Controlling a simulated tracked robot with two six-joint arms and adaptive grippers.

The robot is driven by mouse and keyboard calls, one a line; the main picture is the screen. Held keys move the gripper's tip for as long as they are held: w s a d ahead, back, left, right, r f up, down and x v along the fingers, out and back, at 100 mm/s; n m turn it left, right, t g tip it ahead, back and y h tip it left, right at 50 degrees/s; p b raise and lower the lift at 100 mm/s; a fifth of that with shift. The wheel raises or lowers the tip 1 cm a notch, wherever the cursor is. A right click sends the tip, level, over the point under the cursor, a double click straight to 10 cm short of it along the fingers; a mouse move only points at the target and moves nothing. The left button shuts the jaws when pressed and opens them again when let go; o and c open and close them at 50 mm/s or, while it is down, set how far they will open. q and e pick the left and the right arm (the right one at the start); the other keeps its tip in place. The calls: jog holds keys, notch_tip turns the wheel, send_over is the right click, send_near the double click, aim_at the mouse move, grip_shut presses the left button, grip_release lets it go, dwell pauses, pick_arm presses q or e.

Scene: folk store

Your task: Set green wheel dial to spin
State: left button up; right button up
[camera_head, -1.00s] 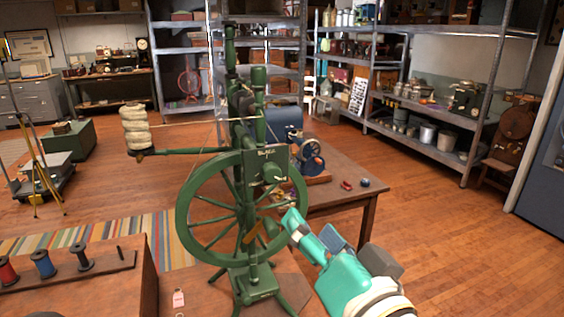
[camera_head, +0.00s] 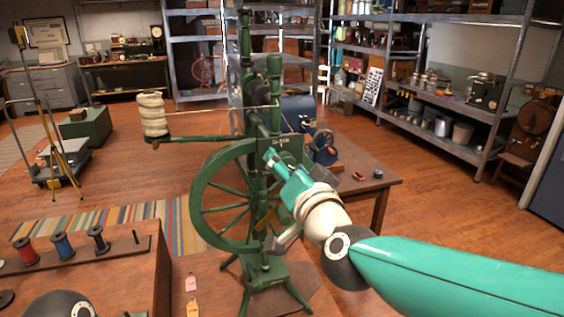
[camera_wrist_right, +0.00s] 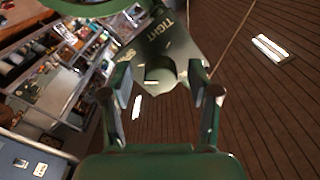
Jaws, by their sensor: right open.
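The green spinning wheel (camera_head: 200,202) stands upright on its legs in the middle of the head view. A dark plate (camera_head: 285,142) with small lettering is fixed near the wheel's hub. In the right wrist view the plate (camera_wrist_right: 168,38) reads "TIGHT" on one side; the other lettering is too unclear to read. A round green knob (camera_wrist_right: 160,73) projects from the plate. My right gripper (camera_head: 270,158) is at the plate and hides the knob in the head view. Its open fingers (camera_wrist_right: 162,88) lie on either side of the knob, with visible gaps. My left gripper is out of view.
A wooden table (camera_head: 365,178) with a blue machine stands behind the wheel. A bench (camera_head: 120,285) with several thread spools (camera_head: 63,246) is at front left. Metal shelves (camera_head: 440,102) line the back right.

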jog(key=shift+w+a, duration=0.15)
jog(key=shift+w, duration=0.4)
grip_shut()
jog(key=shift+n+p, duration=0.5)
jog(key=shift+n, duration=0.2)
grip_release()
jog(key=shift+s, duration=0.1)
